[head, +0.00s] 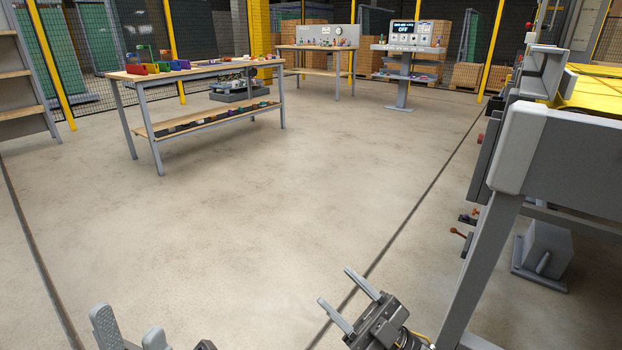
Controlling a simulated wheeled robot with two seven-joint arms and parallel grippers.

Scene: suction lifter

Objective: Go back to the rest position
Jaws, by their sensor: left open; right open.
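My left gripper (130,328) is at the bottom left edge of the head view, its two grey fingers apart and nothing between them. Its wrist is cut off by the frame. My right gripper (350,301) is at the bottom, right of the middle. Its two fingers are spread and empty, pointing up and to the left over bare floor. Neither gripper touches anything that I can see.
A large grey machine frame with a yellow top (592,92) stands close on the right, its leg (484,265) near my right gripper. A workbench (190,72) with coloured bins, another bench (318,47) and a control stand (404,48) are farther back. The middle floor (270,190) is clear.

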